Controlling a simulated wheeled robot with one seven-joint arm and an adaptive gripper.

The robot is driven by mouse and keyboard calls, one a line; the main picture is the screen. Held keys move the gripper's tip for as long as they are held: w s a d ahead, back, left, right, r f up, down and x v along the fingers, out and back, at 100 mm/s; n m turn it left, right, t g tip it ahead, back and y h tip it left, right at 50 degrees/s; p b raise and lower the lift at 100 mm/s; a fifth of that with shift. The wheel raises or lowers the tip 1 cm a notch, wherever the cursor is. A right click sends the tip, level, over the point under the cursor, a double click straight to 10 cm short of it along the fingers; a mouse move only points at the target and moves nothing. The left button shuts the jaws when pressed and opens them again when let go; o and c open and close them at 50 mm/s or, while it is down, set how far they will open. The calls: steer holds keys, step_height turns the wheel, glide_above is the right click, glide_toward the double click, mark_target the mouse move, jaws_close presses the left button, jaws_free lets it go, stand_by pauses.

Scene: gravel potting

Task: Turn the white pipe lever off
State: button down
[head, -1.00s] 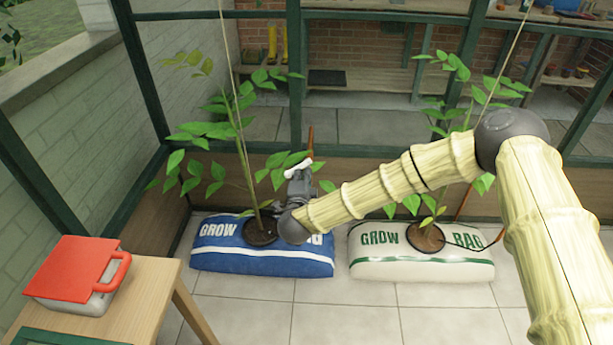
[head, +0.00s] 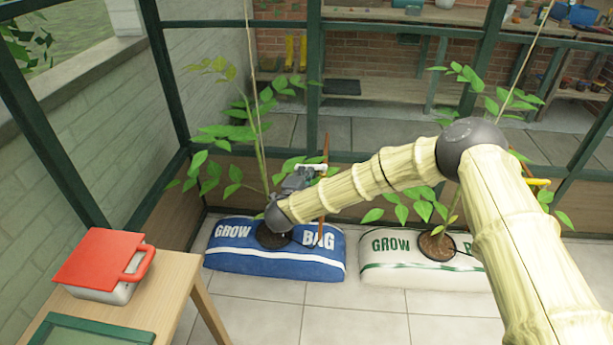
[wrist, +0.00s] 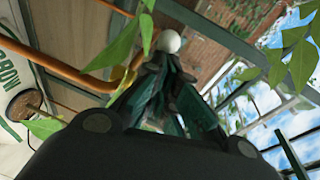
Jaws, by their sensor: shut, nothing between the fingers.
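The white pipe lever (head: 312,167) shows in the head view as a short, nearly level white bar beside an upright copper-coloured pipe (head: 324,190). It stands above the blue grow bag. My gripper (head: 300,176) is shut and empty just below and left of the lever. In the wrist view a round white end of the lever (wrist: 168,41) shows just beyond the closed fingers (wrist: 165,75). I cannot tell whether they touch it. A copper pipe (wrist: 60,62) runs along the left there. My gripper hides part of the lever's mount.
A blue grow bag (head: 275,265) and a white grow bag (head: 385,275) with leafy plants lie below my arm. A yellow lever (head: 538,182) shows at right. A wooden table (head: 170,295) with a red-lidded box (head: 100,262) stands at left. Green frame posts stand behind.

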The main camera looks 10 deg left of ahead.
steer(key=shift+w+a, duration=0.25)
steer(key=shift+a, duration=0.05)
stand_by(0.5)
steer(key=s+a+r+p, duration=0.1)
steer(key=s+a, duration=0.4)
steer(key=s, duration=0.7)
steer(key=shift+r+p, duration=0.4)
steer(key=shift+r, duration=0.15)
